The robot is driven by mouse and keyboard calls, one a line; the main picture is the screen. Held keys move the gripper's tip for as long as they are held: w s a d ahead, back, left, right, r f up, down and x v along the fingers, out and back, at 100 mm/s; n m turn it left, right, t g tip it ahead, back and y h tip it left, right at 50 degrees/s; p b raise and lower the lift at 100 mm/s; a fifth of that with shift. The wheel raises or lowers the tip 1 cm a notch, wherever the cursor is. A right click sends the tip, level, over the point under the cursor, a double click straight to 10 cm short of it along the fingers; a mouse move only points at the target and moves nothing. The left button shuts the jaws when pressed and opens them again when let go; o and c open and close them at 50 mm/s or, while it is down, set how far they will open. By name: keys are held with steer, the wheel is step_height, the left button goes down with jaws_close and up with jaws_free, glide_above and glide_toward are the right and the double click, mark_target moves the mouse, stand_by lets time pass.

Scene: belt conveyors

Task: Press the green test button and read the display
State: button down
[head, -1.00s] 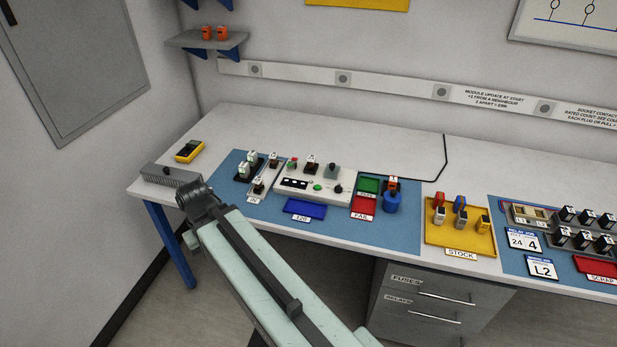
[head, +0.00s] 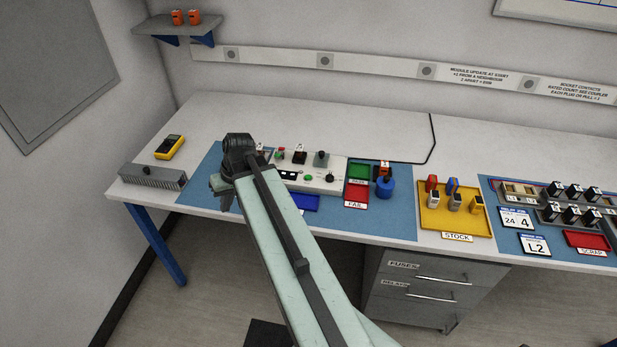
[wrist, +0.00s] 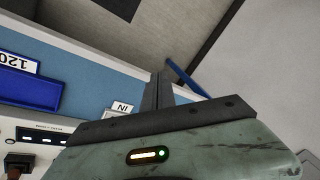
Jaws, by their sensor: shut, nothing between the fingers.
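The white tester box (head: 325,178) stands on the blue mat at the bench's left part. Its green button (head: 308,178) is on the front face, right of the dark display (head: 289,174). The display also shows in the wrist view (wrist: 42,136), too small to read. My gripper (head: 222,198) hangs over the mat's left end, left of the tester and apart from the button. In the wrist view its fingers (wrist: 157,92) are together and empty, near the IN label (wrist: 122,108). My arm hides the tester's left end and the parts there.
A blue tray (head: 305,203) lies in front of the tester. Green (head: 358,172) and red FAIL (head: 356,194) trays and a blue round holder (head: 385,188) stand to its right. A yellow meter (head: 169,147) and a grey ribbed block (head: 152,177) are at the left.

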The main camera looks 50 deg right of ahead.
steer(key=s+d+r+m+t, duration=0.1)
steer(key=d+r+m+t, duration=0.1)
steer(key=d, duration=0.7)
steer(key=s+d+r+m+t, duration=0.1)
steer(key=d+r+t, duration=0.1)
steer(key=d, duration=0.8)
step_height(320, 180, up, 3)
steer(key=m+t+h, duration=0.1)
steer(key=m+t, duration=0.1)
steer(key=t, duration=0.1)
glide_above(311, 178)
steer(key=shift+p, duration=0.4)
steer(key=shift+f, duration=0.1)
step_height(311, 178, down, 9)
steer(key=b, duration=0.9)
steer(key=shift+r, duration=0.2)
steer(key=shift+f, duration=0.1)
steer(key=shift+w+f+b, duration=0.1)
steer(key=shift+f+b, duration=0.25)
